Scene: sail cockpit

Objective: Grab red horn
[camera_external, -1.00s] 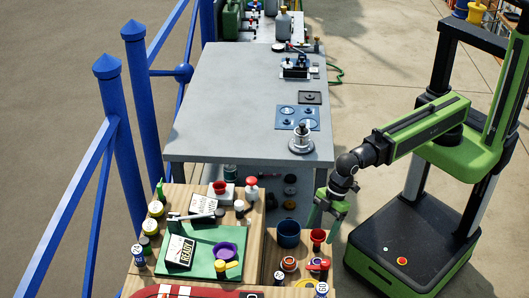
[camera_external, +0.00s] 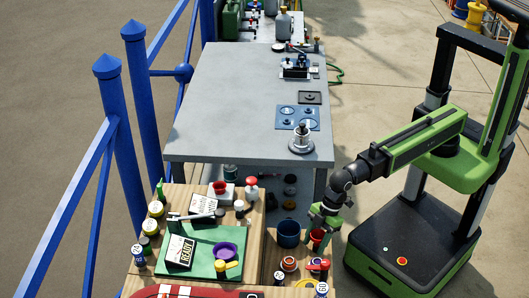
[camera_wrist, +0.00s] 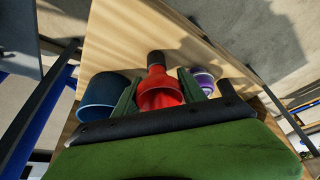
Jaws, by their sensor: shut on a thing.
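The red horn (camera_wrist: 160,88) has a flared red bell and a dark end, and it shows between my fingers in the wrist view. In the outside view the red horn (camera_external: 317,236) is partly hidden by my gripper (camera_external: 324,220), at the right edge of the wooden board. My green-fingered gripper (camera_wrist: 164,95) is shut on the horn, one finger on each side of its red body. The horn appears to be at the board's surface; I cannot tell whether it is lifted.
A dark blue cup (camera_external: 288,232) stands close left of the horn, also in the wrist view (camera_wrist: 102,96). A purple-and-white item (camera_wrist: 203,78) lies on the other side. Small items, including a red-capped one (camera_external: 319,264), sit nearer the front. A grey table (camera_external: 240,100) stands behind.

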